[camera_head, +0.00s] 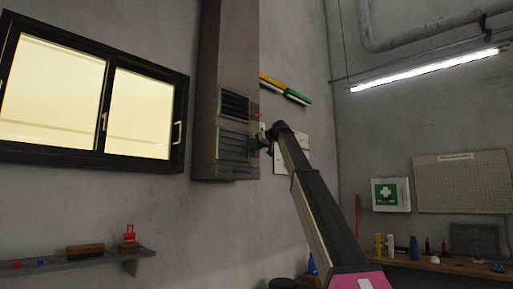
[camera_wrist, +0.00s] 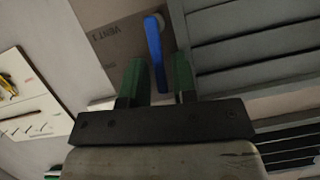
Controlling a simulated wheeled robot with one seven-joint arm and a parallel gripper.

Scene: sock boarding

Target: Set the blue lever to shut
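The blue lever (camera_wrist: 155,52) shows in the wrist view, standing nearly upright in the picture with its round pivot near the top. It is mounted on a brown-grey panel (camera_wrist: 108,42) lettered "VENT 1", beside grey louvres. My gripper (camera_wrist: 158,78) is open, with one green finger on each side of the lever's lower part. A narrow gap shows on both sides, and I see no clear contact. In the head view my gripper (camera_head: 266,138) is at the right side of the tall vent duct (camera_head: 211,90); the blue lever is too small to make out surely there.
A louvred vent (camera_wrist: 250,42) fills the wrist view's right side. A white board with tools (camera_wrist: 28,103) hangs on the wall to the left. In the head view, a window (camera_head: 92,95) and a shelf (camera_head: 75,261) are left, and a workbench (camera_head: 440,267) is right.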

